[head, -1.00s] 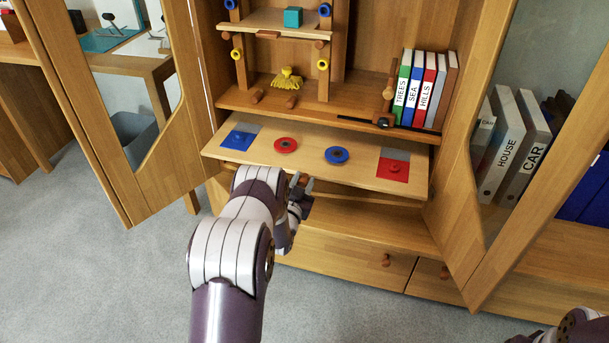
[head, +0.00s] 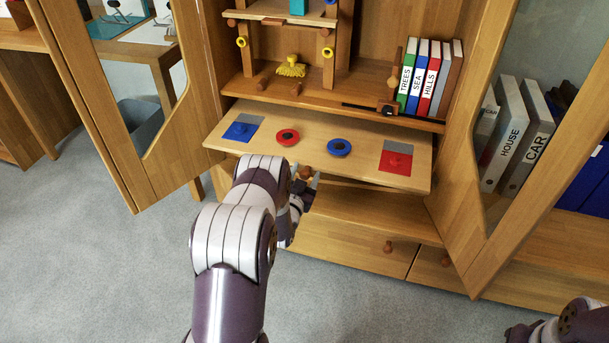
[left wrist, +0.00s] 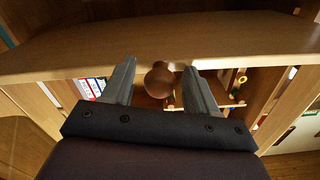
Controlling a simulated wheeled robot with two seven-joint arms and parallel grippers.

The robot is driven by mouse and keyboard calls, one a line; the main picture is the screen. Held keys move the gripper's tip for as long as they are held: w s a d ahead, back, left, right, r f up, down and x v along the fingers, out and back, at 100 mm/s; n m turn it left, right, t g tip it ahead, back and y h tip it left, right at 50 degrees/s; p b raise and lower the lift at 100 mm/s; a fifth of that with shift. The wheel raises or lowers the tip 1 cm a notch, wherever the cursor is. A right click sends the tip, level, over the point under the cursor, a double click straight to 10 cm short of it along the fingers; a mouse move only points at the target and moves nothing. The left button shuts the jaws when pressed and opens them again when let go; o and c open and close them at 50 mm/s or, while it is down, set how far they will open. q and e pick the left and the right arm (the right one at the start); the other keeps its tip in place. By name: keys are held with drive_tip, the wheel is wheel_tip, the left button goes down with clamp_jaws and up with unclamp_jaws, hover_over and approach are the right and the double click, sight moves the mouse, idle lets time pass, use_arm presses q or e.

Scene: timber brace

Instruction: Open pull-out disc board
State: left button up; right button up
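The pull-out disc board (head: 265,146) is a pale wooden panel sticking out of the cabinet below the bookshelf. It carries a red disc (head: 288,137), a blue disc (head: 339,147), a blue square (head: 241,129) and a red square (head: 396,162). A round brown wooden knob (left wrist: 160,80) is on its front edge. My left gripper (left wrist: 160,72) is open, with one finger on each side of the knob and a visible gap on both sides. In the head view the left gripper (head: 305,184) is partly hidden by my arm.
Cabinet doors stand open at the left (head: 110,110) and right (head: 525,180). A drawer with a knob (head: 388,246) is below. The grey floor in front is clear.

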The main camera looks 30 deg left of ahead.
use_arm(q)
drive_tip(key=p+v, duration=0.3)
drive_tip(key=v, duration=0.9)
drive_tip(key=shift+s+p, duration=0.35)
drive_tip(key=shift+p, duration=0.05)
drive_tip(key=shift+f, duration=0.2)
